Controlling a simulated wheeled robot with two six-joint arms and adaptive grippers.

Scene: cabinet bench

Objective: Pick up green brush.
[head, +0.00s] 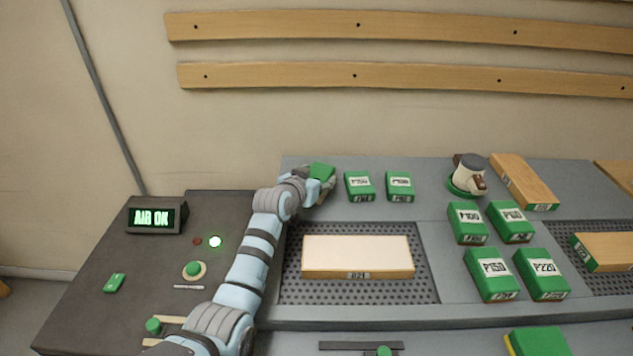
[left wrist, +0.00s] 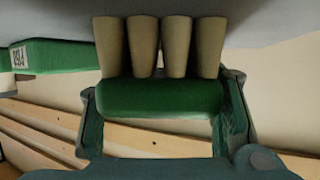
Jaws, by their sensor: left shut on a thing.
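The green brush (head: 322,172) is at the back left of the grey bench in the head view, at the end of my left arm. The left wrist view shows its green body (left wrist: 160,98) between the two fingers of my left gripper (left wrist: 163,118). Several thick tan bristle tufts (left wrist: 160,48) stick out of it toward the grey bench surface. My left gripper (head: 321,182) is shut on the brush. I cannot tell whether the tufts touch the bench. My right gripper is in neither view.
Two green labelled boxes (head: 359,186) (head: 399,186) stand just right of the brush. A wooden board (head: 357,255) lies on a perforated mat in front. A sander (head: 467,175) and more green boxes (head: 491,274) are further right. The wall is behind.

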